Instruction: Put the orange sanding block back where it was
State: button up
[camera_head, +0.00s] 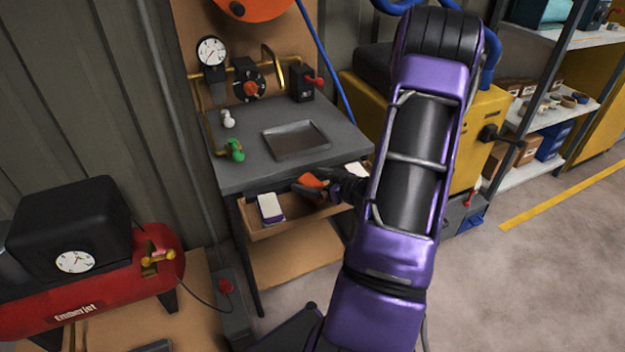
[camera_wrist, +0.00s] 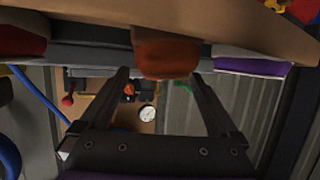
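The orange sanding block (camera_head: 313,181) is between the dark fingers of my gripper (camera_head: 308,190), over the back right part of the open drawer (camera_head: 290,226) under the grey bench. In the wrist view, which is upside down, the block (camera_wrist: 167,58) sits between the fingertips (camera_wrist: 160,74), which lie close to its two sides. My gripper looks shut on it. A purple and white block (camera_head: 270,208) lies in the drawer's left part; its purple side shows in the wrist view (camera_wrist: 250,67). A reddish block (camera_wrist: 22,42) is on the other side. I cannot tell whether the orange block touches the drawer.
The bench top (camera_head: 245,170) above the drawer carries a shallow metal tray (camera_head: 296,140) and valves with green (camera_head: 236,151) and white knobs. A red compressor (camera_head: 90,270) stands at left. A yellow machine (camera_head: 480,135) stands at right. Bare floor lies at right.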

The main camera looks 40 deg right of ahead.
jog(key=shift+r, duration=0.3)
jog(key=p+v, duration=0.2)
jog(key=v, duration=1)
jog(key=shift+f, duration=0.1)
